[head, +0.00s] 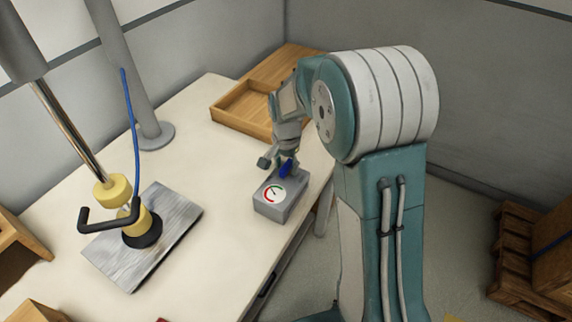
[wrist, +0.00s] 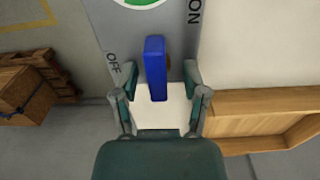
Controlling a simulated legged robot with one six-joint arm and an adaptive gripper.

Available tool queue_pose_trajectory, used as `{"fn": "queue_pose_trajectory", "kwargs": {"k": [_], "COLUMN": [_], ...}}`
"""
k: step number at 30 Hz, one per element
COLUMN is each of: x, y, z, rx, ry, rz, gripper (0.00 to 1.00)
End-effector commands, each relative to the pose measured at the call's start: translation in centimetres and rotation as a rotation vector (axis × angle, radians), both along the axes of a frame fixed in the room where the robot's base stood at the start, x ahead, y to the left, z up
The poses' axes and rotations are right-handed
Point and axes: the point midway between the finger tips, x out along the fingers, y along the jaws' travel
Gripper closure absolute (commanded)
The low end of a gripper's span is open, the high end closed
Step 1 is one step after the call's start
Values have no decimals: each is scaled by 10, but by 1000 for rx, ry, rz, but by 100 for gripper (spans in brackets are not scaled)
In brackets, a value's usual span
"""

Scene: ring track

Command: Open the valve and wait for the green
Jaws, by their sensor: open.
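A grey valve box (head: 283,196) with a round gauge (head: 275,193) on its top sits near the table's right edge. The gauge face has red and green arcs and a dark needle. A blue valve handle (head: 287,170) stands at the box's far end. In the wrist view the blue handle (wrist: 155,68) reaches down between the open fingers of my gripper (wrist: 160,97), with a gap on both sides. "OFF" shows left of the handle and "ON" at the upper right. The gauge is mostly cut off there. My gripper also shows over the box in the head view (head: 276,163).
A wooden tray (head: 222,117) lies beyond the box at the table's back. A yellow and black tool with a crank stands on a metal plate (head: 112,262) at left. A grey post (head: 135,90) stands behind it. Pallets (head: 510,262) are on the floor at right.

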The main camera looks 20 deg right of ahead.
Motion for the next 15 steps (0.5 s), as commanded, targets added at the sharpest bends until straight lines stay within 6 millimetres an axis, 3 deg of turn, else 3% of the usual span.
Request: {"fn": "queue_pose_trajectory", "kwargs": {"k": [7,15], "x": [1,2], "y": [0,1], "z": [16,72], "rx": [-1,-1], "ry": [-5,-6], "rz": [0,1], "gripper": [43,43]}}
